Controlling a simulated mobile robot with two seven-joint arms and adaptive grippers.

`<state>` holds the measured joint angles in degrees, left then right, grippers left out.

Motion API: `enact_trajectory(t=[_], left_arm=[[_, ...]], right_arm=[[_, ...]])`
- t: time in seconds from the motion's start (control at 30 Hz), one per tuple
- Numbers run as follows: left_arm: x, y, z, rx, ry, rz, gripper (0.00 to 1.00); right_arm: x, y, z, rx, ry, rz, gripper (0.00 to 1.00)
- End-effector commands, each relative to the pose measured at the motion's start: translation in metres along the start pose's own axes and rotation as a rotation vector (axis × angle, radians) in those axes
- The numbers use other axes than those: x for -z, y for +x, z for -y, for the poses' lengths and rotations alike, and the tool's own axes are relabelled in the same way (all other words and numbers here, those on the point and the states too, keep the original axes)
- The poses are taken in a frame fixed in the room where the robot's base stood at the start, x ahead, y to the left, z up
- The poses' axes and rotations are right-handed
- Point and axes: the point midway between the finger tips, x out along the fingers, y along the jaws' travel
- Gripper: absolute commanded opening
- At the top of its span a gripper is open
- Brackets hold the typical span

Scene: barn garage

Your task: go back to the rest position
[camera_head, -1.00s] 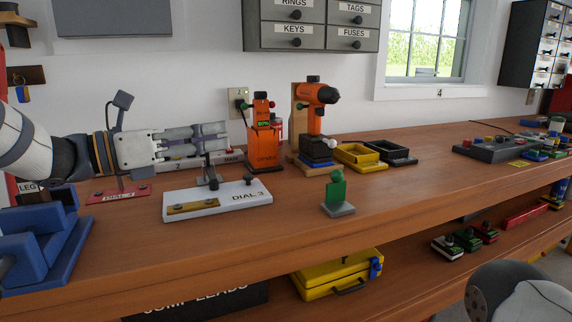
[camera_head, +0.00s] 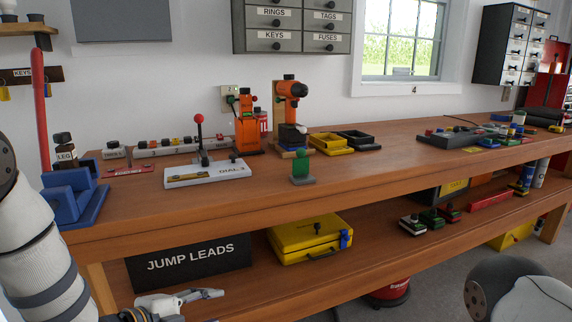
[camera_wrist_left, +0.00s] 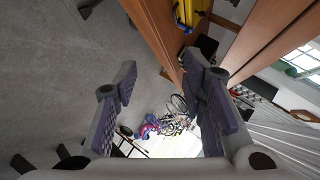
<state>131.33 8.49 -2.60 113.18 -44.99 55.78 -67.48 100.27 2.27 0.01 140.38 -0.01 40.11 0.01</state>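My left gripper (camera_head: 190,298) is low at the bottom left of the head view, in front of the bench and below its top. In the left wrist view the gripper (camera_wrist_left: 162,85) has its two fingers apart, with nothing between them. Grey floor and the bench edge show beyond them. My left arm comes down along the left edge of the head view. Part of my right arm shows at the bottom right; the right gripper is out of view.
The lower shelf holds a JUMP LEADS box (camera_head: 195,262) and a yellow case (camera_head: 305,236). The floor in front is partly clear.

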Motion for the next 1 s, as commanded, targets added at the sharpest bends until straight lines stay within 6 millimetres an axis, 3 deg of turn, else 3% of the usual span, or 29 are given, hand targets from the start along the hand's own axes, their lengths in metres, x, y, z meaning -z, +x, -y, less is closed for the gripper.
enact_trajectory(t=[0.03, 0.2, 0.3, 0.43, 0.53, 0.67, 1.0], left_arm=[[-0.002, -0.005, -0.045, -0.086, -0.180, 0.054, 0.38], [-0.001, -0.050, -0.188, -0.330, -0.785, 0.340, 0.38], [0.010, -0.097, -0.263, -0.439, -1.094, 0.569, 0.38], [0.032, -0.169, -0.336, -0.523, -1.412, 0.903, 0.38], [0.048, -0.216, -0.368, -0.540, -1.561, 1.122, 0.38], [0.059, -0.249, -0.386, -0.532, -1.651, 1.288, 0.38], [0.061, -0.255, -0.388, -0.526, -1.667, 1.319, 0.38]], right_arm=[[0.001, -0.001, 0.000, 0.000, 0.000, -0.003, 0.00], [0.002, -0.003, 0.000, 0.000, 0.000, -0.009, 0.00], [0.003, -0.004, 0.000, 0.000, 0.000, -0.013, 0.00], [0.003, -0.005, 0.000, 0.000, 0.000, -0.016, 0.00], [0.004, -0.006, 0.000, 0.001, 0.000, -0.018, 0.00], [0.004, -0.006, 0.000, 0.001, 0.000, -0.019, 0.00], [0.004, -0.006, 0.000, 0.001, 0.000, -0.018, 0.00]])
